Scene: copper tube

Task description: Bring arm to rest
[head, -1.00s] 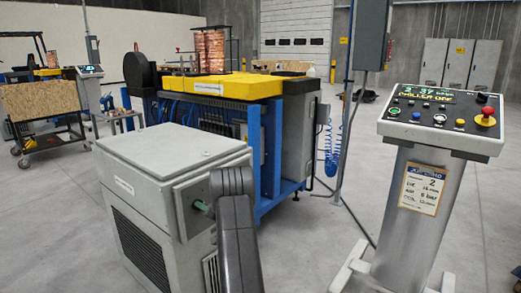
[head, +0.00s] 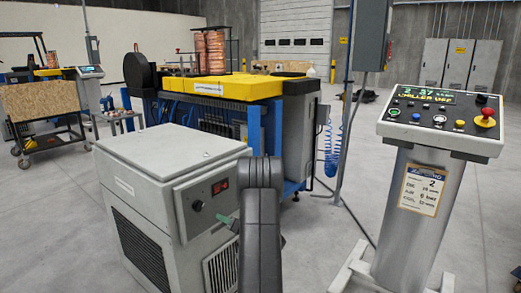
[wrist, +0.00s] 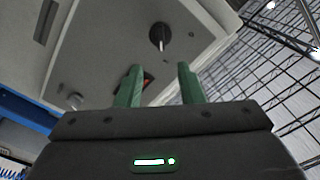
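My gripper (wrist: 160,85) shows two green fingers standing apart in the wrist view, with nothing between them. In the head view my gripper (head: 229,222) is mostly hidden by my dark arm, with a green finger showing beside the grey chiller cabinet's (head: 165,195) front panel. The panel carries a black knob (head: 198,206) and a small red-lit window (head: 220,187). In the wrist view the knob (wrist: 160,37) is beyond the fingers, apart from them. The red window (wrist: 148,79) is partly covered by the left finger.
A blue and yellow machine (head: 235,88) stands behind the cabinet, with copper coils (head: 215,48) beyond. A wooden-sided cart (head: 42,102) is at far left.

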